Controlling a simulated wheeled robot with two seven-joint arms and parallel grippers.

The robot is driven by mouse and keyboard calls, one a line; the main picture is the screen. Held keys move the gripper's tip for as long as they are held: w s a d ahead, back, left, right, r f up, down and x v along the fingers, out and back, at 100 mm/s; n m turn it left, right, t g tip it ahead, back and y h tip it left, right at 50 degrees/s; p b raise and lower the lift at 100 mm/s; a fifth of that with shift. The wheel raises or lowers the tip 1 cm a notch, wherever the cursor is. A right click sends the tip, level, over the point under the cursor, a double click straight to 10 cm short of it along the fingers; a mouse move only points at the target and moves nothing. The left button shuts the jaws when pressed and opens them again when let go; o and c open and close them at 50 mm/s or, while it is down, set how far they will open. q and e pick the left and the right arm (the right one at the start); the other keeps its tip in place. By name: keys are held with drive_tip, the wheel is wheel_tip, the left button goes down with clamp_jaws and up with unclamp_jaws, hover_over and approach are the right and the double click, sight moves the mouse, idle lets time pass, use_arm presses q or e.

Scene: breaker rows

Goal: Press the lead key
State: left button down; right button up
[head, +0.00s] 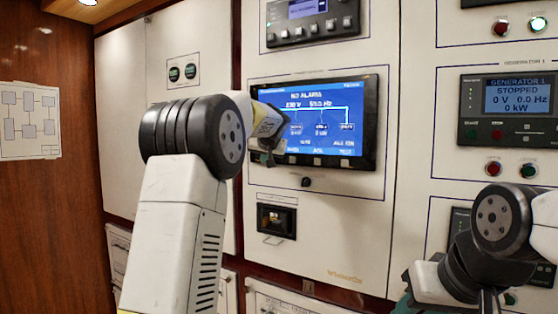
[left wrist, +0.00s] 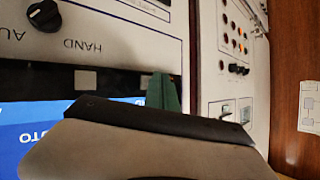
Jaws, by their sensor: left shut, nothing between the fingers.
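A blue display panel (head: 318,118) in a black frame hangs on the white board, reading "NO ALARM". Small pale keys (head: 317,161) line its lower bezel; their labels are too small to read surely, so I cannot tell which is lead. My left gripper (head: 266,152) is at the panel's lower left corner, partly hidden by its own wrist. In the left wrist view, its green fingertips (left wrist: 163,94) are shut and empty, over the black bezel beside a pale key (left wrist: 86,81). I cannot tell whether they touch. My right arm is at lower right; its fingers do not show clearly.
A black knob (head: 306,182) sits below the panel; it also shows in the left wrist view (left wrist: 44,15), marked "HAND". A generator panel (head: 508,110) with round buttons is at right. A small dark-windowed unit (head: 276,219) is below left.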

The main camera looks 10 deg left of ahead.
use_arm(q)
drive_tip(key=shift+w+d, duration=0.1)
drive_tip(key=shift+w, duration=0.25)
drive_tip(key=shift+w+d, duration=0.15)
drive_tip(key=shift+w, duration=0.25)
idle(0.6)
drive_tip(key=shift+s, duration=0.15)
drive_tip(key=shift+s+a, duration=0.25)
drive_tip(key=shift+s, duration=0.4)
drive_tip(key=shift+s+a, duration=0.3)
drive_tip(key=shift+s, duration=0.5)
drive_tip(key=shift+s+a, duration=0.3)
drive_tip(key=shift+s, duration=0.45)
drive_tip(key=shift+s+a, duration=0.3)
drive_tip(key=shift+s, duration=0.5)
drive_tip(key=shift+s, duration=0.1)
